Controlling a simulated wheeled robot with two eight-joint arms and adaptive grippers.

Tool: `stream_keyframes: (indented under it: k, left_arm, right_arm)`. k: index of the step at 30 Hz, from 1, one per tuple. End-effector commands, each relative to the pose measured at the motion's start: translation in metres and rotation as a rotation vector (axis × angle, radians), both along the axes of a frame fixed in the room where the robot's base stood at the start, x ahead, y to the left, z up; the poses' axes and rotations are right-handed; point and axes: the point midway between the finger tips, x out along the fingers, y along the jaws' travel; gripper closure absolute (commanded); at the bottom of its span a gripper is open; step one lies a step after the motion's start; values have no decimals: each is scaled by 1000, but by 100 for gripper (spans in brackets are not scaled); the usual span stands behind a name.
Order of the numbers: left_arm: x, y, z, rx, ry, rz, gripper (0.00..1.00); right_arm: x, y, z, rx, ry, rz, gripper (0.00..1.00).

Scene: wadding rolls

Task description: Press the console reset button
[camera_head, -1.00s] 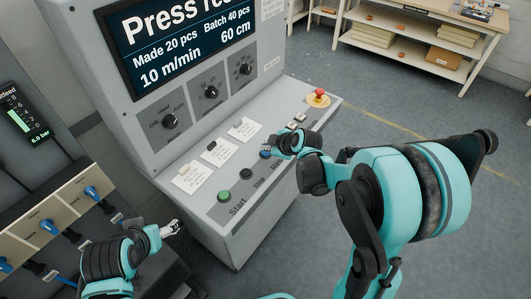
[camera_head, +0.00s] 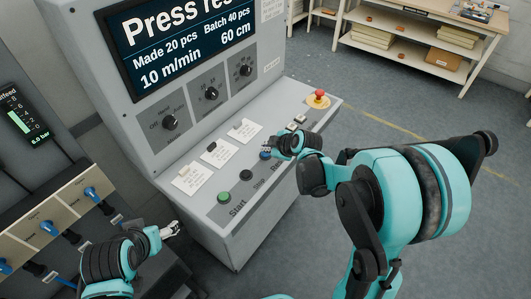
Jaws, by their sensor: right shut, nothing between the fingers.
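The grey console (camera_head: 215,226) fills the middle of the view. Its sloped panel carries a green start button (camera_head: 223,197), a black stop button (camera_head: 245,174) and a blue button (camera_head: 265,155), which I take for the reset button. My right gripper (camera_head: 270,148) is shut and empty, its tip right by the blue button and partly covering it. I cannot tell whether it touches the button. My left gripper (camera_head: 174,229) is low at the left, in front of the console, away from the buttons. Its finger state is too small to tell.
A red emergency button (camera_head: 319,94) on a yellow base stands at the panel's far right end. Label cards (camera_head: 193,177) and three rotary knobs (camera_head: 171,122) sit behind the buttons. A screen (camera_head: 180,40) tops the console. Shelves (camera_head: 415,40) stand at the back right.

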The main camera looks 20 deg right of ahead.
Motion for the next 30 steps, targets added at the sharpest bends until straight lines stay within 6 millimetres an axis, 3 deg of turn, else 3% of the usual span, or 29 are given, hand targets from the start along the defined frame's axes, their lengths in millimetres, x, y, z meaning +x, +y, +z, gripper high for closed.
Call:
stream_keyframes:
  k: [30]
  left_arm:
    - [0,0,-11,0,0,0,28]
  right_arm:
    - [0,0,-12,0,0,0,100]
